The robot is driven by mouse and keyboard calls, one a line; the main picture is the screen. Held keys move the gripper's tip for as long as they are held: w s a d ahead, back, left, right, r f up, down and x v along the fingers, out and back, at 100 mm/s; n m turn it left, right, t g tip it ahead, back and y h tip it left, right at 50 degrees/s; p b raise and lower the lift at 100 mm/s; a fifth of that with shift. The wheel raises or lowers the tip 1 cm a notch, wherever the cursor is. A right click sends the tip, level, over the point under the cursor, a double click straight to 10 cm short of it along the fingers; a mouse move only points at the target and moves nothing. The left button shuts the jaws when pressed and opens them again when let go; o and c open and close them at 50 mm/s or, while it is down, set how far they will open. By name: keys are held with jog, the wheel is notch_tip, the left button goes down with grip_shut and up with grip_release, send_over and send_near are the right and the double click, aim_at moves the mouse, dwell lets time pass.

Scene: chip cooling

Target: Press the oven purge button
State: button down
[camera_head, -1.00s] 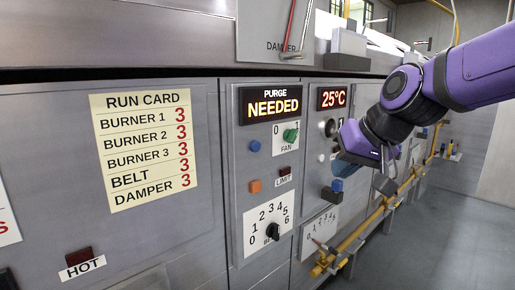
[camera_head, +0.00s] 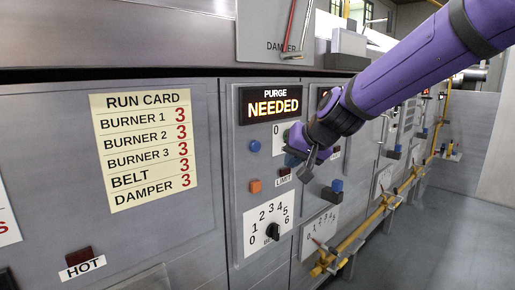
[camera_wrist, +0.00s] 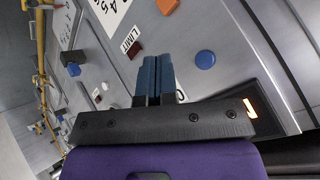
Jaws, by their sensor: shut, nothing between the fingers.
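The display reading PURGE NEEDED (camera_head: 270,105) is lit on the oven panel. Below it on the left is a round blue button (camera_head: 255,146), and lower down an orange square button (camera_head: 255,185). In the wrist view the blue button (camera_wrist: 205,59) lies to the right of my fingertips, apart from them. The orange button (camera_wrist: 168,6) is at that view's top edge. My gripper (camera_head: 307,168) is in front of the panel's right part, near the LIMIT label. Its two blue fingers (camera_wrist: 152,62) are together and empty. It hides the fan switch.
A dial (camera_head: 271,231) marked 0 to 6 sits low on the panel. The RUN CARD (camera_head: 145,150) is to the left. A yellow pipe (camera_head: 355,237) runs along the oven front at the right. The floor (camera_head: 440,240) there is clear.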

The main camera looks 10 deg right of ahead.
jog(key=w+a, duration=0.5)
jog(key=w, duration=0.2)
jog(key=shift+w, duration=0.15)
dwell(0.4)
jog(key=shift+w, duration=0.1)
dwell(1.9)
jog(key=shift+w+a, duration=0.2)
jog(key=shift+w, duration=0.05)
jog(key=shift+w+a, duration=0.25)
jog(key=shift+w, duration=0.1)
dwell(0.9)
jog(key=shift+s+d, duration=0.1)
jog(key=shift+s, duration=0.05)
jog(key=shift+s+d, duration=0.4)
jog(key=shift+s, duration=0.2)
dwell(0.3)
jog(key=shift+s+d, duration=0.7)
jog(key=shift+s, duration=0.35)
jog(key=shift+s+d, duration=0.65)
jog(key=shift+s, duration=0.35)
